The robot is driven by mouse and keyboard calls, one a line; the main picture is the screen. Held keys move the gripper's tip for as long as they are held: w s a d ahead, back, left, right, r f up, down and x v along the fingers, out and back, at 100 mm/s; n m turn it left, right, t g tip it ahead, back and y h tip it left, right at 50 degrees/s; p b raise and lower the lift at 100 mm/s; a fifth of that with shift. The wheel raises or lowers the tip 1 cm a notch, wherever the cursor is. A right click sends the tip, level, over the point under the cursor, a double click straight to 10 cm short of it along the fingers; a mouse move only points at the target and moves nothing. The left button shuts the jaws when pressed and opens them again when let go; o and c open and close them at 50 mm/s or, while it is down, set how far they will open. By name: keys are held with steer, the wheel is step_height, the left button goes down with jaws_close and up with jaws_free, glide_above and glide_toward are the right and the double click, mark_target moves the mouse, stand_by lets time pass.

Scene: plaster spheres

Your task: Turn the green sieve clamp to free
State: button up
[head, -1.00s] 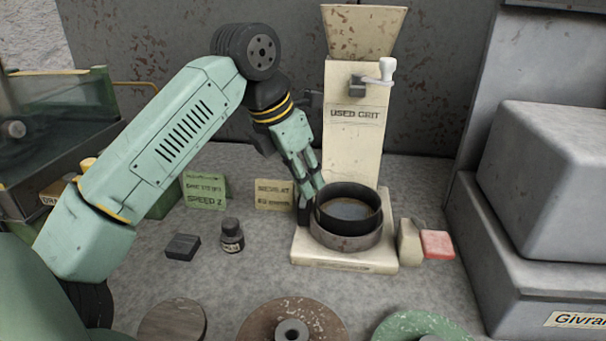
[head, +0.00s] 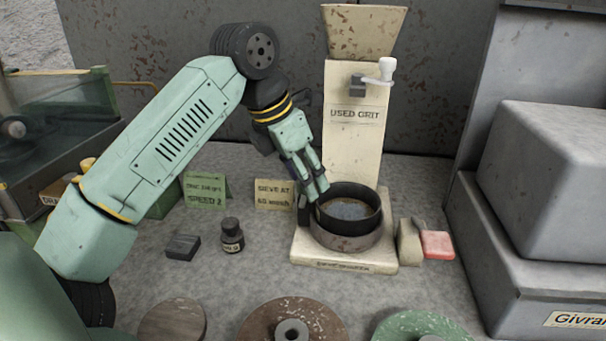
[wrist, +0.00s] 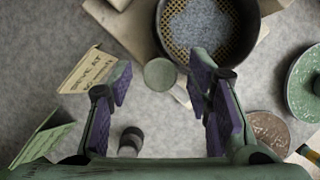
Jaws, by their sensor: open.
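The sieve (head: 349,210) is a dark round pan with grit on its mesh, seated on a ring on the cream stand; it also shows in the wrist view (wrist: 243,52). A round pale green top (wrist: 160,73), which looks like the sieve clamp, sits beside the sieve's rim in the wrist view. In the head view my fingers hide that green top. My gripper (head: 320,190) is open by the sieve's left rim. In the wrist view my gripper's purple-padded fingers (wrist: 164,86) stand on either side of the green top, with gaps visible. I cannot tell their height against it.
The cream column (head: 354,150) labelled USED GRIT rises behind the sieve. A red block (head: 437,245) sticks out at the stand's right. A SIEVE AT card (head: 274,194) and a dark bottle (head: 232,235) stand to the left. Discs (head: 292,325) lie in front.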

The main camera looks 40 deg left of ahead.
steer(key=v, duration=1.2)
stand_by(0.5)
